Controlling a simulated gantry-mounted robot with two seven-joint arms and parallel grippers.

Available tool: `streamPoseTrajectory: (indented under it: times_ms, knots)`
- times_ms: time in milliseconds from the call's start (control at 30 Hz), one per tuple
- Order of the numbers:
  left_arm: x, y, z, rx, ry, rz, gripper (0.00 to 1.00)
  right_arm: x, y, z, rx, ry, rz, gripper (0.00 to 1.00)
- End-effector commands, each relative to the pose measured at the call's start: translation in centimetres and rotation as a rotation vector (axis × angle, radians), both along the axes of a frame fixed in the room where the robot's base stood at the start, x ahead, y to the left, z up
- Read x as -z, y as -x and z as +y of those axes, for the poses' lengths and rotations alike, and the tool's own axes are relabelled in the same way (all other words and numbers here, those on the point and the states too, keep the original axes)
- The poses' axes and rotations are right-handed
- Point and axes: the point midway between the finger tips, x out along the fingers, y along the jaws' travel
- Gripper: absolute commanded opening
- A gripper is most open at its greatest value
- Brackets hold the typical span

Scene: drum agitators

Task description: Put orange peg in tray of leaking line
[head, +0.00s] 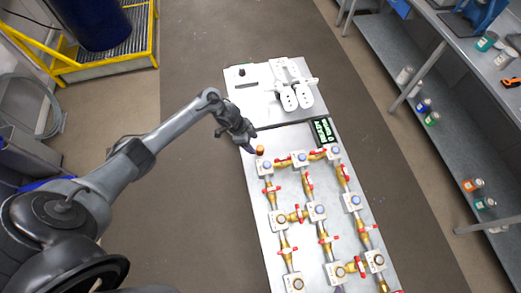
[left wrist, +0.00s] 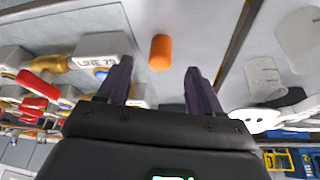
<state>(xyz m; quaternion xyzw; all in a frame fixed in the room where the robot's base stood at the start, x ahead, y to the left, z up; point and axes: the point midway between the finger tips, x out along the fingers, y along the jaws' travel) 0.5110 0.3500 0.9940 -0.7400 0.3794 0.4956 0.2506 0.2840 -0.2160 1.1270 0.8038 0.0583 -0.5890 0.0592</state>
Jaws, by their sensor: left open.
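The orange peg (head: 260,150) stands on the pale panel near the top-left corner of the pipework. In the left wrist view the peg (left wrist: 160,52) shows just beyond and between the fingertips, with a gap on both sides. My left gripper (head: 250,145) is close beside the peg, open and empty; its two dark fingers also show in the left wrist view (left wrist: 160,76). Several brass pipe lines (head: 306,184) with red handles and square white fittings run along the panel. I cannot tell which line leaks or which part is its tray. My right gripper is out of view.
A dark display with green text (head: 323,131) stands right of the peg. White twin fixtures (head: 296,94) sit on the panel's upper part. A shelf bench (head: 440,110) with bottles is at the right. A yellow-railed platform (head: 105,65) with a blue drum is at upper left.

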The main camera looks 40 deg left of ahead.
Motion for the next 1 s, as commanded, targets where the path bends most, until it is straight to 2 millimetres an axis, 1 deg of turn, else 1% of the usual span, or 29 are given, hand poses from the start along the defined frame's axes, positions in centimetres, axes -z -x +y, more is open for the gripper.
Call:
streamPoseTrajectory:
  times_ms: [167, 367, 400, 500, 633, 833, 867, 1000]
  knots:
    - [0.8, -0.3, -0.5, -0.001, 0.002, 0.002, 0.65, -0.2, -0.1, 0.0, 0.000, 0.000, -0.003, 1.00]
    - [2.9, -1.2, -1.6, -0.002, 0.002, 0.002, 0.65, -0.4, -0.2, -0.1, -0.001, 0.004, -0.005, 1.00]
    - [3.5, -1.3, -1.7, -0.001, 0.002, 0.003, 0.65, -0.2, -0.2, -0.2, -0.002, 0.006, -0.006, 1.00]
    - [4.3, -1.5, -1.9, -0.001, 0.001, 0.001, 0.65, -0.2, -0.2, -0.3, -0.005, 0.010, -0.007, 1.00]
    - [4.8, -1.6, -2.0, -0.001, 0.001, 0.001, 0.65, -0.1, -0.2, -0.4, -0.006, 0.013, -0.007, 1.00]
    - [4.8, -1.6, -2.0, -0.001, 0.000, 0.000, 0.65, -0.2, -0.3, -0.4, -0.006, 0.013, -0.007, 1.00]
    - [4.8, -1.6, -2.0, -0.001, 0.000, 0.000, 0.62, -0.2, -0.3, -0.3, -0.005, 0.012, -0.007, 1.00]
    - [4.8, -1.6, -2.0, -0.001, 0.000, 0.000, 0.41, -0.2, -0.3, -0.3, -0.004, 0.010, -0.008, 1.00]
